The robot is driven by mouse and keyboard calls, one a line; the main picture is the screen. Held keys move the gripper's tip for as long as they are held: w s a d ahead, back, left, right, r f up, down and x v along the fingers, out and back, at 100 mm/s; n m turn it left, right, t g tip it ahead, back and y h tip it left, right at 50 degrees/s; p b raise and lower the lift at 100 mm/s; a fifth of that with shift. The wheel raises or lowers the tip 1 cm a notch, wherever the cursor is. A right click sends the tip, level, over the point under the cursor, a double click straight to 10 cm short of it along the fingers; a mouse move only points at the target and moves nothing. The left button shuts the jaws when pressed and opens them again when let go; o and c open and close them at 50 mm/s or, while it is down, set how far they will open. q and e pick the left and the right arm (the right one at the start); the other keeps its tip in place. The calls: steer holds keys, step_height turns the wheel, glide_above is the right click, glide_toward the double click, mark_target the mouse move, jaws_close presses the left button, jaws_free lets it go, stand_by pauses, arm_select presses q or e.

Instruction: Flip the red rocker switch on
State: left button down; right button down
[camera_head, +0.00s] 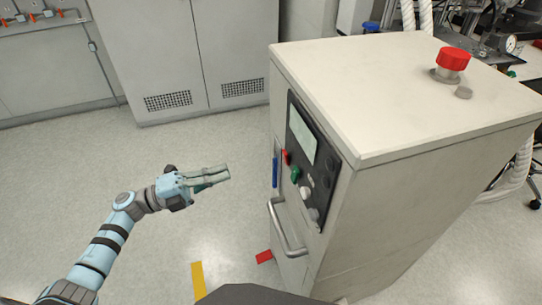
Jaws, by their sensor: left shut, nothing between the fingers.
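A small red switch (285,157) shows at the left edge of the dark control panel (322,178) on the front of the beige cabinet (345,80). The panel is seen at a steep angle, so I cannot tell which way the switch is tipped. My left gripper (227,173) is shut and empty. It is in the air to the left of the panel, pointing right, with a clear gap between its fingertips and the switch. My right gripper is not in view.
A green knob (295,174) and pale knobs (305,192) sit beside the switch. A metal handle (285,230) sticks out below the panel. A red emergency button (453,59) stands on the cabinet top. Open floor (150,150) lies left of the cabinet.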

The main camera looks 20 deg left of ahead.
mark_target(286, 157)
arm_select(q)
steer(key=p+x, duration=0.1)
steer(key=x, duration=1.2)
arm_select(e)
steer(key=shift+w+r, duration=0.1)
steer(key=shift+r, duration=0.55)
